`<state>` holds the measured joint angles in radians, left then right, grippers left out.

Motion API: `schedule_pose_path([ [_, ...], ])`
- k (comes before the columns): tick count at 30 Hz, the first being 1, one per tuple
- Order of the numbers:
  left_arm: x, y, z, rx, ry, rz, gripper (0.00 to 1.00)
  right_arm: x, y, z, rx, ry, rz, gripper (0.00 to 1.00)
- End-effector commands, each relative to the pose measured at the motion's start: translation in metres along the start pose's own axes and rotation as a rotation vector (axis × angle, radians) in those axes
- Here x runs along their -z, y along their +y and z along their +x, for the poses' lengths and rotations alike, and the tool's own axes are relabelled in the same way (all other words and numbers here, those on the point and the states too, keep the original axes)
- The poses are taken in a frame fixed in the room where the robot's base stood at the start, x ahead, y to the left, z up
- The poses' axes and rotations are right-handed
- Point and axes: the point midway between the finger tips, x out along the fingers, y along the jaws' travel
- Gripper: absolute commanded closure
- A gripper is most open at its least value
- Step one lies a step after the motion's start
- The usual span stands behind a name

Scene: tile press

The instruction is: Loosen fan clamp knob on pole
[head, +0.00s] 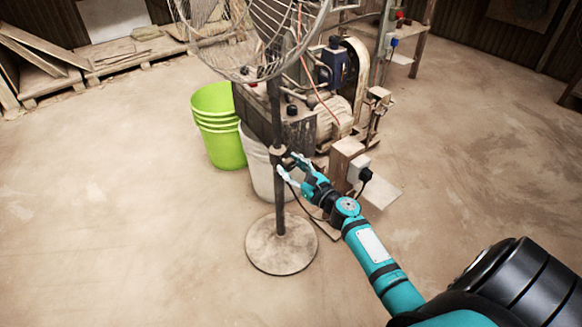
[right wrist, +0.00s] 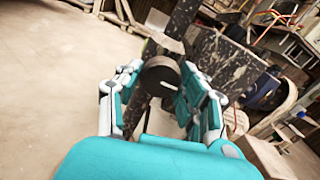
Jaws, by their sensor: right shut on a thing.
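The fan (head: 262,38) stands on a dark pole (head: 279,190) with a round, dusty base (head: 281,243) on the floor. The clamp (head: 278,151) sits partway up the pole. My right gripper (head: 284,167) is at the clamp, on its right side. In the right wrist view the dark round knob (right wrist: 159,75) lies between the two fingers of my right gripper (right wrist: 155,88), and the gripper is shut on it. My left gripper is in neither view.
Stacked green buckets (head: 219,125) and a white bucket (head: 262,165) stand behind the pole. The press machine (head: 318,100) with its motor is close behind and to the right. A wooden post with a switch box (head: 358,170) is near my right arm. Floor at left and front is clear.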

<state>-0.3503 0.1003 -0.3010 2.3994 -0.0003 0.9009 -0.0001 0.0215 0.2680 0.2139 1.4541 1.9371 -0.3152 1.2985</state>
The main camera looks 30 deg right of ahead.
Motion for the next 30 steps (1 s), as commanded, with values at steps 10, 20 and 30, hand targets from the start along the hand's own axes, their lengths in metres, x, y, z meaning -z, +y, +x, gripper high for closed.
schedule_pose_path([
  [10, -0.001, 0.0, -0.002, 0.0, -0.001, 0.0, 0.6, 0.001, 0.0, 0.0, 0.0, 0.0, -0.021, 0.94],
  [20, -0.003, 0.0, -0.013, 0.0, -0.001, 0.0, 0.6, 0.002, 0.0, 0.0, 0.0, -0.001, -0.202, 0.94],
  [30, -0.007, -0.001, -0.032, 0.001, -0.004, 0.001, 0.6, 0.003, -0.001, 0.0, 0.001, -0.002, -0.519, 0.94],
])
